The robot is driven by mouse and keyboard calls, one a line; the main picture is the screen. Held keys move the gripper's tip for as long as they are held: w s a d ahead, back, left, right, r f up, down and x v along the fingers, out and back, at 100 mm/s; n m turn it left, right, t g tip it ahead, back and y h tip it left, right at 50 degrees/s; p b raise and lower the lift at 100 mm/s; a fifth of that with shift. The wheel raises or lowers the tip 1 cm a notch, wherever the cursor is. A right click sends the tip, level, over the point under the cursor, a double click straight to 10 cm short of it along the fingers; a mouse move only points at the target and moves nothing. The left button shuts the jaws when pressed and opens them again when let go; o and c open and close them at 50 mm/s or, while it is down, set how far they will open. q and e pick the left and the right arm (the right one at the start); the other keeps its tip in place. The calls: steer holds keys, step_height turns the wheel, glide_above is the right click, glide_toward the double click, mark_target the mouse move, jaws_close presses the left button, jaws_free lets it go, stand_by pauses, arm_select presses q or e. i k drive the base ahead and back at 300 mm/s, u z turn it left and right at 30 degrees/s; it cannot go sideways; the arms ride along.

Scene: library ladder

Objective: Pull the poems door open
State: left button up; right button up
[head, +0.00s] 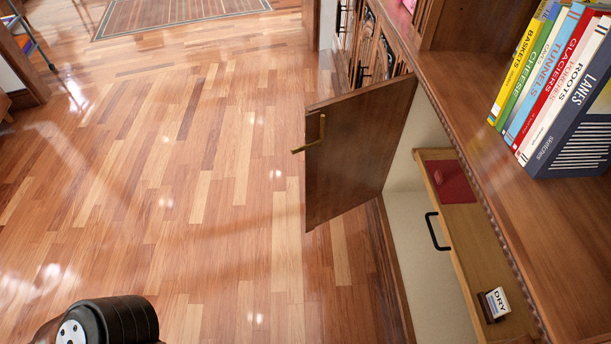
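A brown wooden cabinet door (358,148) stands swung out from the cabinet front, at a wide angle over the floor. A brass handle (312,138) sits near its free edge. No label that reads poems shows on this door, so I cannot tell whether it is the poems door. Neither of my grippers is in view. Only a dark rounded part of my own arm shows at the bottom left, well apart from the door.
Below the countertop (480,110) is a wooden drawer or tray (470,240) with a black handle (437,231), a red item (452,180) and a small block marked DRY (495,304). Several books (560,85) stand on the countertop. The wooden floor (180,190) left of the door is clear.

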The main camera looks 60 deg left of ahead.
mark_target(362, 125)
steer(key=k, duration=0.3)
steer(key=z, duration=3.2)
steer(key=k, duration=2.6)
steer(key=u, duration=2.3)
